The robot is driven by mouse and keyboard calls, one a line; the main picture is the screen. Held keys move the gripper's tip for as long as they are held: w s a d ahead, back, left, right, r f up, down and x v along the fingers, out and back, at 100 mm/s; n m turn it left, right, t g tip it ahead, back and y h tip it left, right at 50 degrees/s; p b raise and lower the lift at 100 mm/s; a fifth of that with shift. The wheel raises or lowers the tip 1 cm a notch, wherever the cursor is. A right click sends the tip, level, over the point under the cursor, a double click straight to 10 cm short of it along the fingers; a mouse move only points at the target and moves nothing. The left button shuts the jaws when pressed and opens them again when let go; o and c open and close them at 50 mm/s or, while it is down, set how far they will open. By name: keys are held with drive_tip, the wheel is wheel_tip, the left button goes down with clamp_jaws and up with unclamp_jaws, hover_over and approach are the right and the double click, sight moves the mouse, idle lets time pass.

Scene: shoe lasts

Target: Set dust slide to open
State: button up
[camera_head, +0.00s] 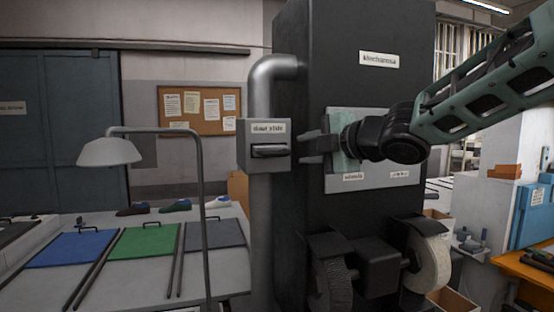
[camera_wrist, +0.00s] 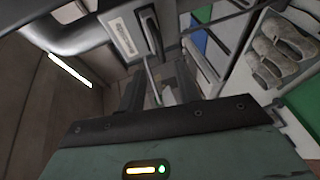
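The dust slide (camera_head: 265,145) is a grey box on the vertical grey pipe, left of the tall black machine. It bears a label reading "dust slide" and a dark horizontal handle (camera_head: 269,152) on its front. My gripper (camera_head: 304,147) points left, just right of the box, with a visible gap between its two fingers and nothing held. In the wrist view the dust slide's label plate (camera_wrist: 128,38) and handle (camera_wrist: 151,33) show beyond my gripper (camera_wrist: 158,86). The fingers look apart from the handle. How far the slide is pushed in or out is hard to tell.
The black machine (camera_head: 345,35) stands close behind my gripper, with a light panel (camera_head: 360,184) and brush wheels (camera_head: 430,262) below. A lamp (camera_head: 108,151) rises in front of the bench left of the pipe. The bench carries blue, green and grey mats (camera_head: 145,240) and shoes (camera_head: 178,205).

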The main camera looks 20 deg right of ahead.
sight(279, 153)
drive_tip(key=x, duration=1.1)
drive_tip(key=shift+b, duration=0.3)
clamp_jaws()
